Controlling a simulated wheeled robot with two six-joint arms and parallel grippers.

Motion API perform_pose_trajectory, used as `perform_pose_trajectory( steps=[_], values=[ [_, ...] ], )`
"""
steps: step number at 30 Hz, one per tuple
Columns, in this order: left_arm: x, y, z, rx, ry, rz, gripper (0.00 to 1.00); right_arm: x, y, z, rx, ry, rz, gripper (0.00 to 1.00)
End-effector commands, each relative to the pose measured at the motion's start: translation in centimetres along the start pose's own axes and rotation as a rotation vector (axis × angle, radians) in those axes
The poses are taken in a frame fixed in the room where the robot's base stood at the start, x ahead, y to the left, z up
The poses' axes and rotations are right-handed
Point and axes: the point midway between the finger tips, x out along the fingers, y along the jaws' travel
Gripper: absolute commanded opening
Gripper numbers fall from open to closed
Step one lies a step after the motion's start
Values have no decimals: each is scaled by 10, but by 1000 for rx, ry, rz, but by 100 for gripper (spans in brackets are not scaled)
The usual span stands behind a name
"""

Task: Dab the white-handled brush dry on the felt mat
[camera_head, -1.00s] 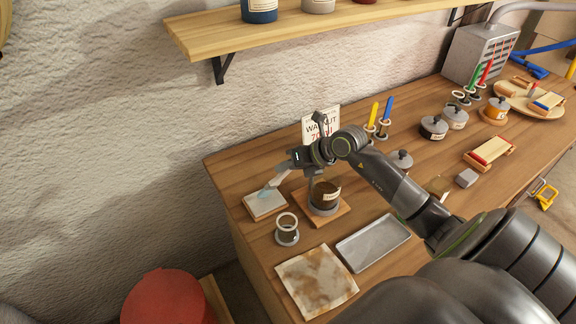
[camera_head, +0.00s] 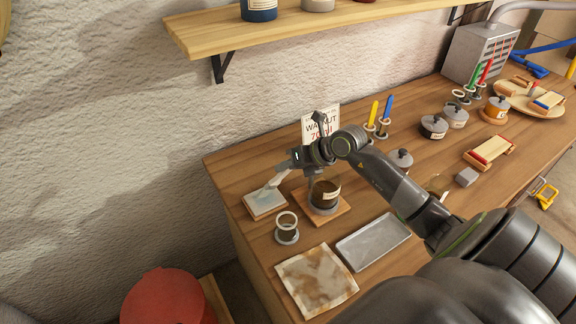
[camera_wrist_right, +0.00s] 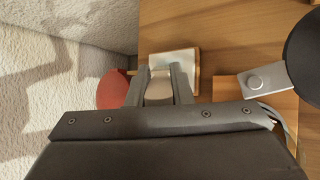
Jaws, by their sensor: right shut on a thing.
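My right gripper (camera_head: 287,166) is shut on the white-handled brush (camera_head: 279,178) at the back left of the bench. The brush slants down over the felt mat (camera_head: 255,206), a pale pad on a wooden base with a faint bluish patch. Whether the brush tip touches the mat is too small to tell. In the right wrist view the two fingers (camera_wrist_right: 158,85) clasp the pale brush (camera_wrist_right: 159,90), with the mat (camera_wrist_right: 180,59) beyond. My left gripper is not in view.
A dark jar (camera_head: 326,192) on a wooden board stands right of the mat. A ring holder (camera_head: 287,232), a stained cloth (camera_head: 317,280) and a metal tray (camera_head: 373,241) lie nearer. A sign (camera_head: 309,130) stands behind; a shelf (camera_head: 300,25) hangs above.

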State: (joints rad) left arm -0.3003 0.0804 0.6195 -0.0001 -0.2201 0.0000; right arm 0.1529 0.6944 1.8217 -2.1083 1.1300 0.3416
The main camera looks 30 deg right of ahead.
Motion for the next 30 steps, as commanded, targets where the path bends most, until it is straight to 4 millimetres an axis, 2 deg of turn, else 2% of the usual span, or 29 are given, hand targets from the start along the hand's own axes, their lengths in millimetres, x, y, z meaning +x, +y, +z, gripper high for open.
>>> perform_pose_trajectory(
  steps=[11,30],
  values=[
    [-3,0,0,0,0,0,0,-2,1,1,2,4,-2,0],
    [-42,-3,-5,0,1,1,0,-37,26,30,-1,1,-1,0]
  ],
)
